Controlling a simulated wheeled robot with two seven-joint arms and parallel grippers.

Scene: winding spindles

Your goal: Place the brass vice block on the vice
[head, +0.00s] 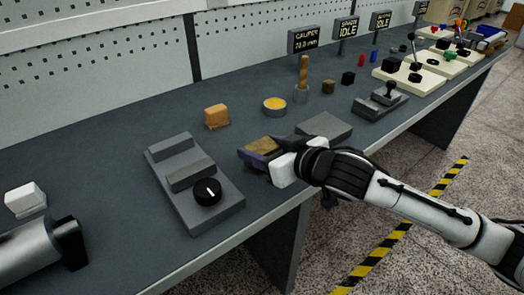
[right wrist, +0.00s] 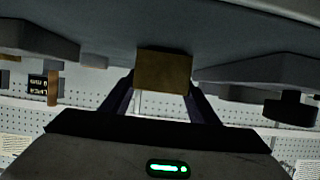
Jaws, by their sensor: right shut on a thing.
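The brass vice block (head: 264,147) is held between the dark fingers of my right gripper (head: 258,153), which is shut on it. In the right wrist view, the brass block (right wrist: 163,72) shows between the two finger ends (right wrist: 160,90). The grey vice (head: 172,150), with two raised bars and a black knob (head: 207,191), stands on the bench to the left of the gripper. The block is beside the vice, apart from it. In the right wrist view, the vice's knob (right wrist: 288,110) shows at the right. My left gripper is not in view.
An orange-brown block (head: 217,116) lies behind the vice. A yellow-topped round dish (head: 274,105) and a flat grey plate (head: 324,126) are near the gripper. A white block (head: 25,199) and a grey cylinder (head: 28,256) are at the left. Bare bench lies left of the vice.

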